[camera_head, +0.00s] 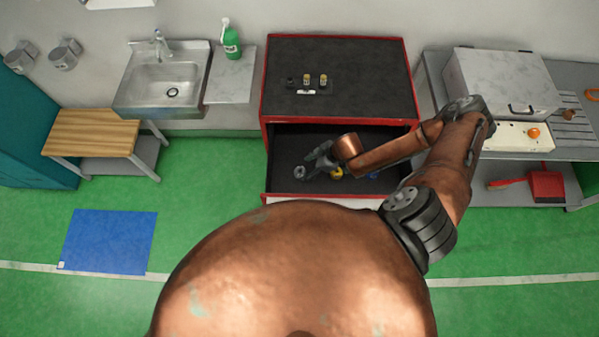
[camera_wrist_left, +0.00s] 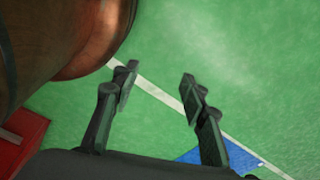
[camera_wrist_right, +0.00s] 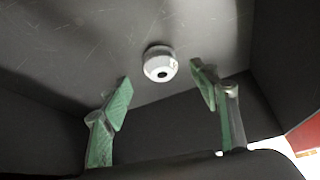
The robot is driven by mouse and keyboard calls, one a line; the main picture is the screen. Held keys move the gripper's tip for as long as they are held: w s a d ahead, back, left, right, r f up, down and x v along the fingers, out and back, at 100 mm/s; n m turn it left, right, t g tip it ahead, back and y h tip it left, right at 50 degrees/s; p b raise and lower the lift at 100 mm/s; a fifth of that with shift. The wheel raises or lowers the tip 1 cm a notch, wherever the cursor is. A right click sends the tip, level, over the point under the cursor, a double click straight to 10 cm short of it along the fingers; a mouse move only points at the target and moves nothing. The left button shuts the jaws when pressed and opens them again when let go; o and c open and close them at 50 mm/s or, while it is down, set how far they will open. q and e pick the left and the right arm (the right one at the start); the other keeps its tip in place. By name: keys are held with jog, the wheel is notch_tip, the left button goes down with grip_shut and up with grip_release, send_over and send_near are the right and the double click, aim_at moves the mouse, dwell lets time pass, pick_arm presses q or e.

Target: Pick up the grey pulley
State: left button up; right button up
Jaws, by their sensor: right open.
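The grey pulley (camera_head: 299,172) lies in the open drawer (camera_head: 284,148), toward its left side. In the right wrist view the pulley (camera_wrist_right: 158,64) is a small pale round piece with a dark centre hole, lying clear on the dark drawer floor. My right gripper (camera_head: 312,158) reaches into the drawer from the right, close beside the pulley. Its jaws (camera_wrist_right: 160,84) are open and empty, and the pulley shows beyond the fingertips, between them in the picture. My left gripper (camera_wrist_left: 156,82) is open and empty over the green floor; the head view does not show it.
A yellow part (camera_head: 336,173) and a blue part (camera_head: 373,175) lie in the drawer near my right arm. Several small parts (camera_head: 307,80) stand on the red cabinet's dark top (camera_head: 340,55). The drawer walls (camera_wrist_right: 283,50) are close around my right gripper.

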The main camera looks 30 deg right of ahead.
aim_at(302, 171)
jog(key=x, duration=0.4)
jog(key=shift+w+a+f, duration=0.1)
jog(key=shift+f, duration=0.05)
jog(key=c, duration=1.3)
jog(key=shift+o, duration=0.2)
